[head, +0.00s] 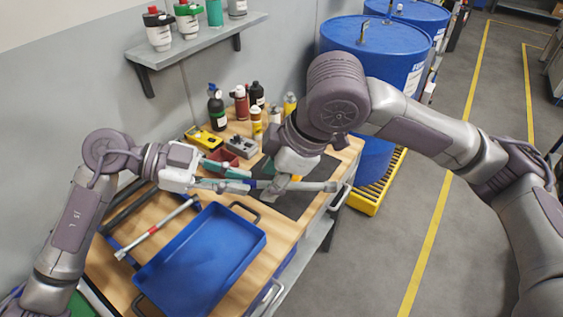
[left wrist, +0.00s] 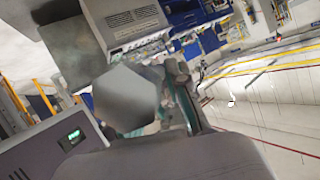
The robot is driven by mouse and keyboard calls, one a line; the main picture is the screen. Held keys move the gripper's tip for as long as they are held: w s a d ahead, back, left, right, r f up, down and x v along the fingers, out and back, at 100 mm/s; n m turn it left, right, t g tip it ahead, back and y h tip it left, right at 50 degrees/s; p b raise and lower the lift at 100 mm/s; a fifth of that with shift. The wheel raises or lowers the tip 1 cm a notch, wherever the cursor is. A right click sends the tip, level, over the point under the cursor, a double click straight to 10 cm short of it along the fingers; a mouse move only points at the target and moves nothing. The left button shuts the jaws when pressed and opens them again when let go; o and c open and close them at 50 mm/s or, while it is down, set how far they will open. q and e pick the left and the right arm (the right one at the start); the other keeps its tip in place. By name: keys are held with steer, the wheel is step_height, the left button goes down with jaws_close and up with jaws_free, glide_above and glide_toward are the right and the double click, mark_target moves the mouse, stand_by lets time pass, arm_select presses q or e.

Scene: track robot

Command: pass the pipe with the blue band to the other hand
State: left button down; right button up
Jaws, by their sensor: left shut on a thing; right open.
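My left gripper (head: 240,179) comes in from the left with teal fingers and is shut on the grey pipe with the blue band (head: 318,187). The pipe is held roughly level above the workbench, its free end pointing right. The blue band (head: 262,184) shows just right of my left fingertips. My right gripper (head: 284,181) is open and comes down from above at the pipe, just right of the band. Its fingers partly hide the pipe; I cannot tell whether they touch it. In the left wrist view, large grey shapes block much of the picture and the band cannot be made out.
A blue tray (head: 204,265) lies on the workbench at the front. A pipe with a red band (head: 158,228) lies left of it. Bottles, a yellow tool (head: 204,138) and a red bin (head: 221,157) stand behind. Blue drums (head: 375,45) stand beyond the bench.

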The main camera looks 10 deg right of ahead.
steer(key=shift+w+a+f, duration=0.1)
steer(key=shift+a+f, duration=0.1)
steer(key=shift+f, duration=0.15)
jaws_close()
arm_select(q)
steer(key=c, duration=1.1)
jaws_free()
